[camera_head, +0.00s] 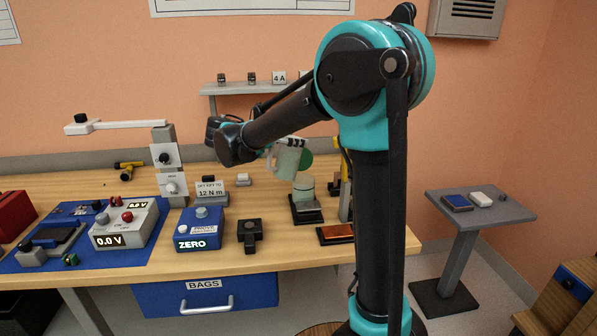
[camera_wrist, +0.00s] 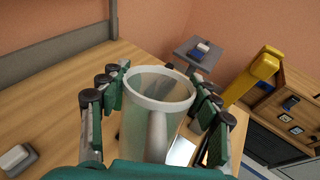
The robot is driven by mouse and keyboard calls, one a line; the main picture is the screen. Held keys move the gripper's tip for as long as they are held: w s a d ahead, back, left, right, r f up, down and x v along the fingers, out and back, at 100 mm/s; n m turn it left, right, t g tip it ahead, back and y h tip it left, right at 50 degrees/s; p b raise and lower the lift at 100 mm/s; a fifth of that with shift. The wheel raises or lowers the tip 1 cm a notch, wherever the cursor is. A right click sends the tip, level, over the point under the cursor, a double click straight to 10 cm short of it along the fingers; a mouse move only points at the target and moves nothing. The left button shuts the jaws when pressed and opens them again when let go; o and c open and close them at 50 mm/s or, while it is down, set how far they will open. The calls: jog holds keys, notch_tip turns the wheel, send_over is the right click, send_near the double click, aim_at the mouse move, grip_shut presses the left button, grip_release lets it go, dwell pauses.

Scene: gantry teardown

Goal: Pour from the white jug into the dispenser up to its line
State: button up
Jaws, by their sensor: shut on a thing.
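The white jug (camera_head: 287,161) is held above the back right part of the bench in the head view, a little tilted. My gripper (camera_head: 290,144) is shut on it. In the wrist view the jug (camera_wrist: 158,112) stands between my fingers, with its round rim open and its handle towards the camera. Its contents cannot be made out. A pale, clear-topped cylinder on a dark base, which looks like the dispenser (camera_head: 304,188), stands just below and right of the jug, apart from it. Its line is too small to see. The jug hides this spot in the wrist view.
A copper-coloured plate (camera_head: 336,233) lies at the bench's front edge, near a yellow post (camera_head: 345,190). A blue ZERO scale (camera_head: 200,232) and a black block (camera_head: 250,235) stand to the left. A grey side table (camera_head: 480,214) is at right.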

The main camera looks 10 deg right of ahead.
jog(key=shift+f, duration=0.15)
dwell(0.6)
jog(key=shift+d+f+g+y, duration=0.15)
jog(key=shift+g+y, duration=0.45)
jog(key=shift+y, duration=0.4)
dwell(0.4)
jog(key=shift+y, duration=0.3)
jog(key=shift+w+f+g, duration=0.1)
jog(key=shift+g, duration=0.2)
jog(key=shift+d+f+y, duration=0.15)
jog(key=shift+y, duration=0.35)
jog(key=shift+f+g, duration=0.1)
jog(key=shift+g, duration=0.2)
jog(key=shift+y, duration=0.3)
